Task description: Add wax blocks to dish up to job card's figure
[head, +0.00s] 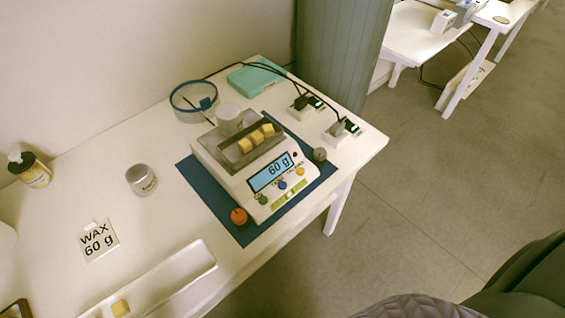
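A white scale (228,172) stands on a blue mat (245,237), and its display (271,173) reads 60 g. Three yellow wax blocks (256,138) sit in a row in the grey dish (233,163) on top of the scale. The job card (99,240) lies flat on the table at left and reads "WAX 60 g". Another yellow block (120,307) lies in the long white tray (180,273) at the front edge, which is partly cut off by the frame. Neither of my grippers is in the head view.
A white cylinder (229,119) stands at the back of the scale. A grey jar (141,179), a black-topped jar (31,170), a blue ring (193,97), a teal case (257,78) and plugs with black cables (341,130) are around it. The table is clear between card and mat.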

